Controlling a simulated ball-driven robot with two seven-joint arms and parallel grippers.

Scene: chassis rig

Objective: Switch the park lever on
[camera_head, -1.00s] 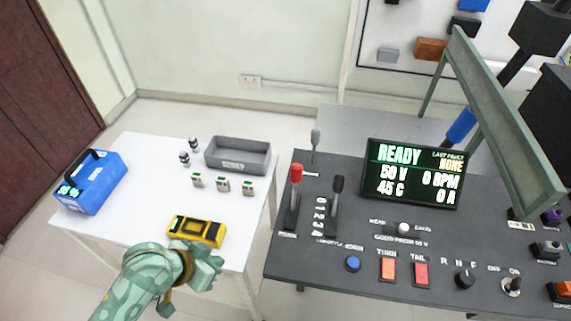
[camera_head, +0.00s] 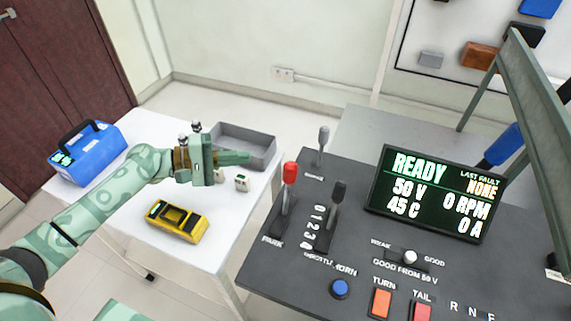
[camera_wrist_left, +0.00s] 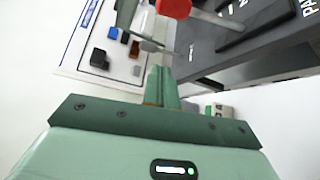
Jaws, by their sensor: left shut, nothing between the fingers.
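The red knob also shows at the top of the left wrist view (camera_wrist_left: 173,7). My left gripper (camera_head: 246,157) is shut and empty, over the white table in front of the grey tray. Its fingers point right toward the red knob, with a gap between them. The shut fingers also show in the left wrist view (camera_wrist_left: 162,86). My right gripper is not in view.
A black-knobbed lever (camera_head: 338,190) stands just right of the park lever, and a grey-knobbed lever (camera_head: 323,134) behind. The display (camera_head: 435,193) reads READY. The white table (camera_head: 130,200) holds a blue case (camera_head: 88,153), a yellow meter (camera_head: 177,220) and a grey tray (camera_head: 255,137).

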